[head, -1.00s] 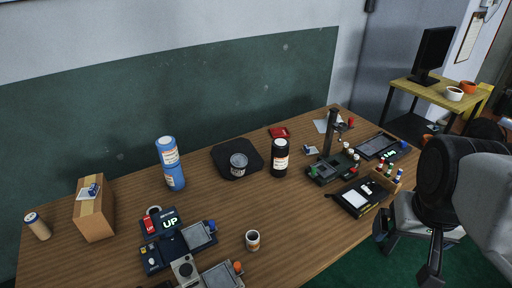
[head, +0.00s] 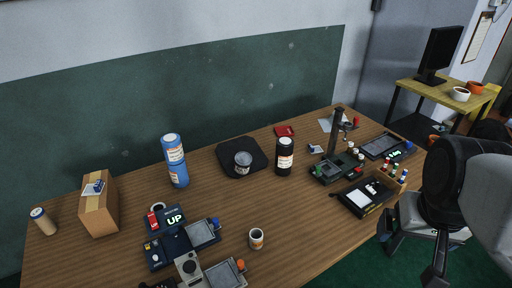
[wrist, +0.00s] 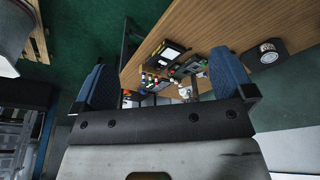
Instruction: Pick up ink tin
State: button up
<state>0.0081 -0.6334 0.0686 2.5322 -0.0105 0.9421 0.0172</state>
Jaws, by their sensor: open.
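A small grey tin with a dark band, which looks like the ink tin (head: 243,160), stands upright on a black mat (head: 228,148) toward the back middle of the wooden table. It also shows in the wrist view at the upper right (wrist: 268,47), on the mat and outside the space between the fingers. My gripper (wrist: 165,82) is open and empty, with its two blue fingers wide apart. It is well away from the tin.
A black bottle (head: 285,156) stands close right of the tin. A stand (head: 335,140) and trays fill the right.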

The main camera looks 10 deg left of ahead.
jog(key=m+y, duration=1.4)
jog(key=m, duration=0.4)
send_over(240, 157)
jog(key=d, duration=0.5)
notch_tip(240, 157, down, 20)
jog(key=shift+s+f, duration=0.25)
jog(key=shift+s, duration=0.2)
jog(key=shift+d, duration=0.1)
jog(key=shift+f, duration=2.9)
jog(key=shift+f, duration=0.15)
